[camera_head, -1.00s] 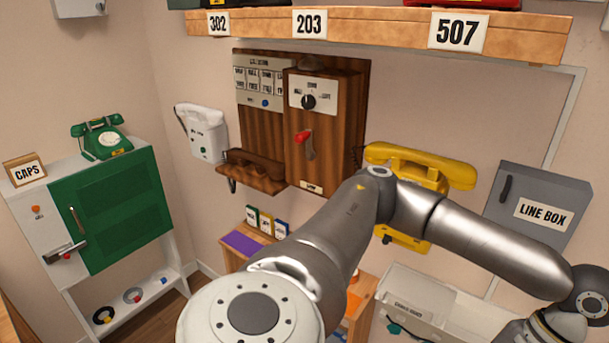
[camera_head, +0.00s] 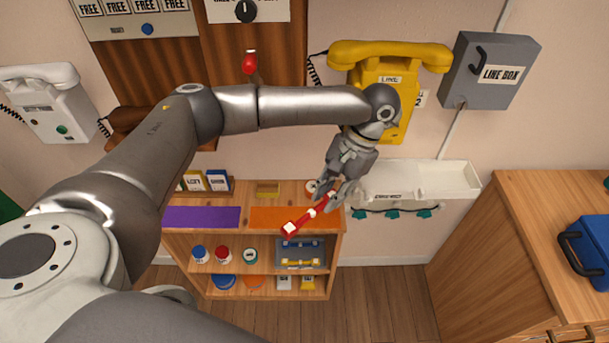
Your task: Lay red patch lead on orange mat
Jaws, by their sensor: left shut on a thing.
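My left gripper (camera_head: 332,197) is shut on the red patch lead (camera_head: 318,211), a short red rod with pale bands and a red block at its lower left end. The lead is tilted and shows in front of the right part of the orange mat (camera_head: 268,217). I cannot tell whether it touches the mat. The mat lies on the top of a wooden shelf unit, to the right of a purple mat (camera_head: 201,217). My right gripper is not in view.
The shelf unit (camera_head: 338,240) holds jars and a toolbox-like case below. A white trough (camera_head: 425,180) with teal plugs hangs to its right. A yellow phone (camera_head: 388,70) and grey line box (camera_head: 490,72) are on the wall. A wooden cabinet (camera_head: 520,200) stands at right.

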